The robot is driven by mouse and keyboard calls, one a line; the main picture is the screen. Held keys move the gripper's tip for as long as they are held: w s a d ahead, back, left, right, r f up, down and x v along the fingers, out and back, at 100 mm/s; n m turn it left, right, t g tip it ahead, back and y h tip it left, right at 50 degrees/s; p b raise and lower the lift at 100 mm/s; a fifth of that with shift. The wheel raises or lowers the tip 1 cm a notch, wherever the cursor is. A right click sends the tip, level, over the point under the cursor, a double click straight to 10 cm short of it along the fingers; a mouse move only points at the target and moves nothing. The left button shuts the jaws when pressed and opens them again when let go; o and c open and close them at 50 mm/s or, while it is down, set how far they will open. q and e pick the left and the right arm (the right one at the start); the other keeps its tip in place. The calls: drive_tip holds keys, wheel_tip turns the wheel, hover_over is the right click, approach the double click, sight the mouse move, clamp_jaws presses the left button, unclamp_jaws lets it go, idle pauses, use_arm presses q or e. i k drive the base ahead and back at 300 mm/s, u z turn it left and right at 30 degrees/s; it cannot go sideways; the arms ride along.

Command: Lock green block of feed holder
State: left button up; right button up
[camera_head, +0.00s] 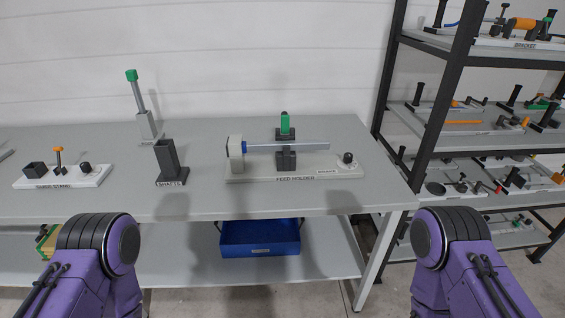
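The feed holder (255,173) is a light grey base with a printed label, on the table right of the middle. Its green block (285,123) stands upright on a dark plate behind the grey shaft (310,145). The shaft lies level from a blue collar (244,147) at the left post across a dark middle support (286,161). A dark round knob (347,158) sits at the base's right end. I cannot tell how the green block is attached. My two purple arms show at the bottom left and bottom right; both grippers are outside the picture.
Left of the holder are a dark shafts box (167,160) and a stand with a green-topped rod (135,100). A white stand with an orange part (59,160) is farther left. A blue bin (260,238) is below the table. Black shelving (430,110) stands at right. The table front is clear.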

sight(285, 117)
drive_tip(key=u, duration=2.9)
drive_tip(key=k, duration=1.1)
drive_tip(key=z, duration=1.95)
